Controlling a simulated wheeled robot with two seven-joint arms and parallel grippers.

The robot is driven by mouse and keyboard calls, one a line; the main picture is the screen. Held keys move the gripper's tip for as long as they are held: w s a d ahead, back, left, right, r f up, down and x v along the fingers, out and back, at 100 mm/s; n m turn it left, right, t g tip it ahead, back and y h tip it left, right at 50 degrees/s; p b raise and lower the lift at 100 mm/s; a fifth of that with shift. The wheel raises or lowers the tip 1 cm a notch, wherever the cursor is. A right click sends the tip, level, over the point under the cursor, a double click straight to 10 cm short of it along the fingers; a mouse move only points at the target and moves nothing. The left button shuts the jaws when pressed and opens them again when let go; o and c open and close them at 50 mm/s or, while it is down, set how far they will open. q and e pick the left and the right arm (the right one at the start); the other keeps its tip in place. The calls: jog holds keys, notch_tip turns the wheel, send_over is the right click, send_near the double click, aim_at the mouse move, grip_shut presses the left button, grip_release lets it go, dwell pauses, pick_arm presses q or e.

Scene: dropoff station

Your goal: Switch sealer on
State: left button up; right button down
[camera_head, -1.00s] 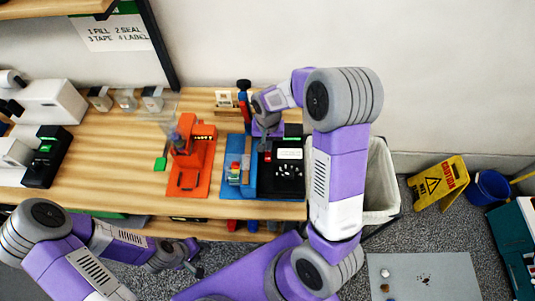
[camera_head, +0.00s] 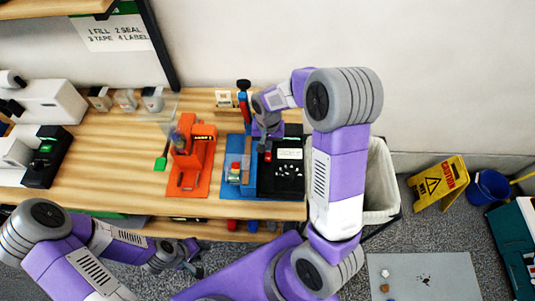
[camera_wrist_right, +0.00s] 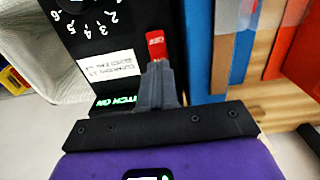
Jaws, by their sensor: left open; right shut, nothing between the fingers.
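The sealer's black control box (camera_head: 290,180) stands on the bench, with a white label, a dial and a red switch (camera_head: 267,157). My right gripper (camera_head: 264,148) is shut and empty, pointing down at the switch. In the right wrist view the fingertips (camera_wrist_right: 157,70) are right at the red switch (camera_wrist_right: 155,45), overlapping its lower end; I cannot tell whether they press it. My left gripper (camera_head: 194,262) is open and empty, low in front of the bench.
A blue sealer part (camera_head: 233,178) adjoins the box on its left. An orange device (camera_head: 190,175) stands further left. A white bin (camera_head: 378,180) is right of the bench (camera_head: 110,165). A yellow caution sign (camera_head: 437,184) and blue bucket (camera_head: 488,188) stand on the floor.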

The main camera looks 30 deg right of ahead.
jog(key=shift+f+b, duration=0.75)
jog(key=shift+f, duration=0.25)
dwell(0.8)
jog(key=shift+r+p, duration=2.7)
jog(key=shift+r, duration=0.85)
